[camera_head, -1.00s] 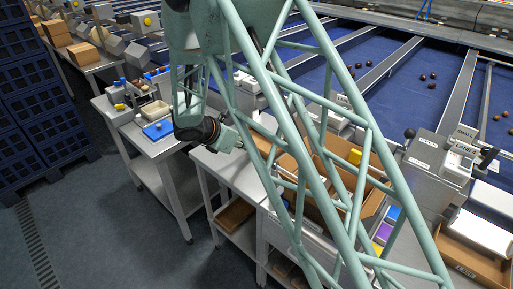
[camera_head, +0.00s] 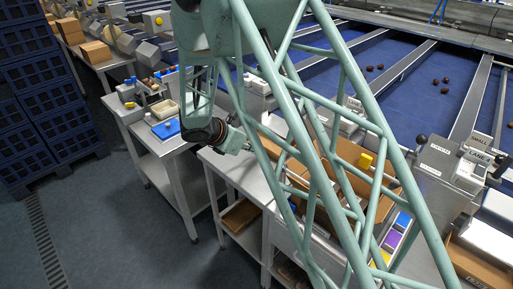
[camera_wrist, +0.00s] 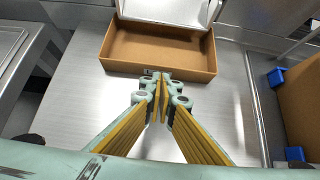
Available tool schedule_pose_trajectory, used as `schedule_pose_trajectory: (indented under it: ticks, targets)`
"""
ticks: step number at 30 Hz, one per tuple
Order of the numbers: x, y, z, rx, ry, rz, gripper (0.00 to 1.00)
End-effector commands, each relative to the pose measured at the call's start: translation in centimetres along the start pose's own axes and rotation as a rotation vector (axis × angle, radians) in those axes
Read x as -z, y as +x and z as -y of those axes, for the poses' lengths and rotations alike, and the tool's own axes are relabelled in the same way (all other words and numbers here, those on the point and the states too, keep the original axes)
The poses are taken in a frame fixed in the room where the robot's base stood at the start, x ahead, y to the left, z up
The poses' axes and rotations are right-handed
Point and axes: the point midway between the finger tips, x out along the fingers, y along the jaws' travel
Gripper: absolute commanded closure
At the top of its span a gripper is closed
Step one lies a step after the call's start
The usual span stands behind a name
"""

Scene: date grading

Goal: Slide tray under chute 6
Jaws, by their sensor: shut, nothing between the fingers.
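In the wrist view a shallow brown cardboard tray (camera_wrist: 160,57) sits on a steel table at the top of the picture. A white-lipped metal chute (camera_wrist: 168,10) overhangs its far side. No number on that chute is readable. My gripper (camera_wrist: 161,86) has its yellow-lined fingers together and empty, with the tips just in front of the tray's near wall. I cannot tell whether they touch it. In the head view my gripper (camera_head: 243,146) is low over the steel table, and my arm's green lattice hides much of the area beyond it.
A larger cardboard box (camera_head: 350,152) with a yellow item stands to the right. A separate steel table (camera_head: 160,150) with a blue-lidded box is at left. Blue crates (camera_head: 40,90) are stacked far left; open floor lies between.

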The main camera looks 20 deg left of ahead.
Motion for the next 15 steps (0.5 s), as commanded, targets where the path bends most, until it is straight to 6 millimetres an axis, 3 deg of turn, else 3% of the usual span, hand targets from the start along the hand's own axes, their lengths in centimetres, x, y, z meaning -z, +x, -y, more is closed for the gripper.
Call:
schedule_pose_trajectory:
  ticks: [5,15]
  targets:
    - [1.4,-1.4,0.2,0.003,0.002,0.000,1.00]
    - [1.2,-6.7,0.1,0.001,0.003,0.000,1.00]
